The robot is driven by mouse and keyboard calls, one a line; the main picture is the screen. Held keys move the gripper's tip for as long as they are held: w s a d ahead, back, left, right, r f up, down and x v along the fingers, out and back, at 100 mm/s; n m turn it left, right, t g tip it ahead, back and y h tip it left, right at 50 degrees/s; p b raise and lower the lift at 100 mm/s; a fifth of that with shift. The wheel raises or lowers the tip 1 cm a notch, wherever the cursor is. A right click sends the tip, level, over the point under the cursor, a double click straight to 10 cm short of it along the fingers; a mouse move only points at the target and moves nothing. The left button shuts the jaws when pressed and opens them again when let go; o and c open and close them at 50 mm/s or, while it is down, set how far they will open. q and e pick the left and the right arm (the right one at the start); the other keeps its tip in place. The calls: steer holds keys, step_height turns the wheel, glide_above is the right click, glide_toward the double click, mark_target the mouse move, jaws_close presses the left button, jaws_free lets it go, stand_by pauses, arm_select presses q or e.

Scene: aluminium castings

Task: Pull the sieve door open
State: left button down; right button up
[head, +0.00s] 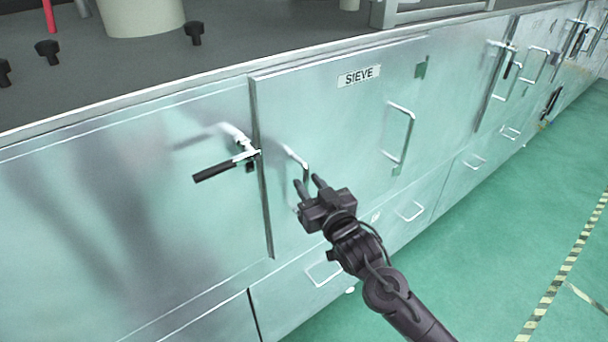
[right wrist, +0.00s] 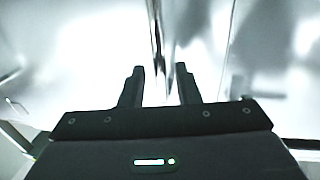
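The sieve door (head: 345,110) is a flat metal panel with a "SIEVE" label (head: 358,76). A thin dark gap runs down its left edge; I cannot tell whether it is ajar. A bent metal handle (head: 296,158) sits on its left part. My right gripper (head: 308,182) is open, its two fingers pointing up at this handle. The fingers overlap the handle's lower part and partly hide it. The right wrist view shows the fingers apart (right wrist: 162,88), with a thin bright bar between them; contact is unclear. My left gripper is not in view.
A latch with a black grip (head: 222,168) points left beside the door's left edge. Another handle (head: 402,135) stands on the door's right part. Drawer handles (head: 324,273) lie below. Green floor (head: 500,215) is clear to the right.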

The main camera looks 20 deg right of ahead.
steer(key=shift+w+a, duration=0.25)
steer(key=shift+w, duration=0.75)
steer(key=shift+c, duration=0.2)
jaws_close()
